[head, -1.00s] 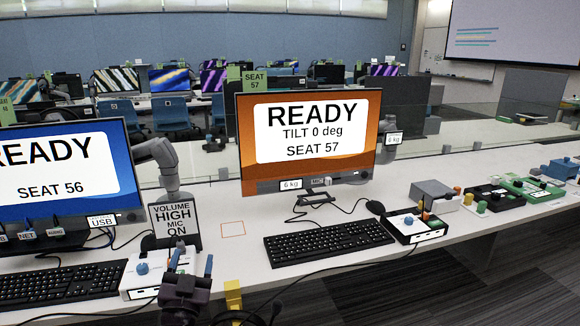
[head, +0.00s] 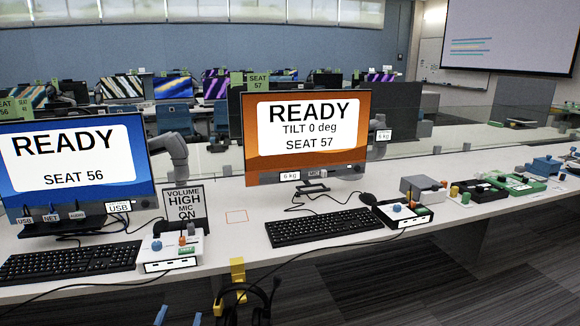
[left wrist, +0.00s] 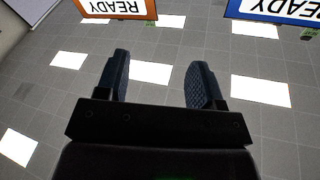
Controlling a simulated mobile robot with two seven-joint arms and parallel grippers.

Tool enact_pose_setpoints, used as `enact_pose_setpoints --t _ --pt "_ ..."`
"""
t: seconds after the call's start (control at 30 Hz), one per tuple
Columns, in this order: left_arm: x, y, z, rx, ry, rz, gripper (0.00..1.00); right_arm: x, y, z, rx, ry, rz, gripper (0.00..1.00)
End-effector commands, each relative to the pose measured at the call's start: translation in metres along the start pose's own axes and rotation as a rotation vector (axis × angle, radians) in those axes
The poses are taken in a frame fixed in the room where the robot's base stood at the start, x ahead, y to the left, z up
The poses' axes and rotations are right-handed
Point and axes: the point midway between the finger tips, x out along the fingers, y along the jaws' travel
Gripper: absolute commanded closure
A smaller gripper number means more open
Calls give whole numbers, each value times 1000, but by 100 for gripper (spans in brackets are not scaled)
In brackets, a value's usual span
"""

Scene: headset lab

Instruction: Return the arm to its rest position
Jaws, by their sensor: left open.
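My left gripper (head: 178,317) shows only as two blue fingertips at the bottom edge of the head view, below the desk's front edge. The fingertips are apart. In the left wrist view the same gripper (left wrist: 161,72) is open, with nothing between its dark blue fingers. Behind them are ceiling panels and two READY screens, upside down. The rest of my left arm is out of the head view. My right gripper is in neither view.
A dark headset (head: 262,300) hangs by a yellow hook (head: 238,270) at the desk edge, right of my left gripper. A white control box (head: 170,250) and a keyboard (head: 70,262) lie on the desk (head: 215,262) above it. Orange (head: 305,120) and blue (head: 75,150) monitors stand behind.

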Motion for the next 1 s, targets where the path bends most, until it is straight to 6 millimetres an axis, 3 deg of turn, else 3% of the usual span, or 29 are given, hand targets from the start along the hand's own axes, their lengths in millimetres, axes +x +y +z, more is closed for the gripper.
enact_pose_setpoints --t 0.03,0.17,0.3,0.5,0.83,0.9,1.0 --pt "-20 3 26 1 -50 20 38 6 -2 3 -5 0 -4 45" --pt "-67 8 69 -7 -167 71 38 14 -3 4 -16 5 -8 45" --pt "-138 13 119 -23 -336 134 38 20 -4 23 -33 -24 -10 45" --pt "-236 16 161 -57 -579 206 38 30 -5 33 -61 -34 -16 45" --pt "-347 16 177 -105 -875 260 38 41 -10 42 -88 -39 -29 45" --pt "-331 10 159 -112 -828 241 38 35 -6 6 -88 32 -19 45" --pt "-325 4 147 -120 -806 227 38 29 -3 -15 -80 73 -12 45"
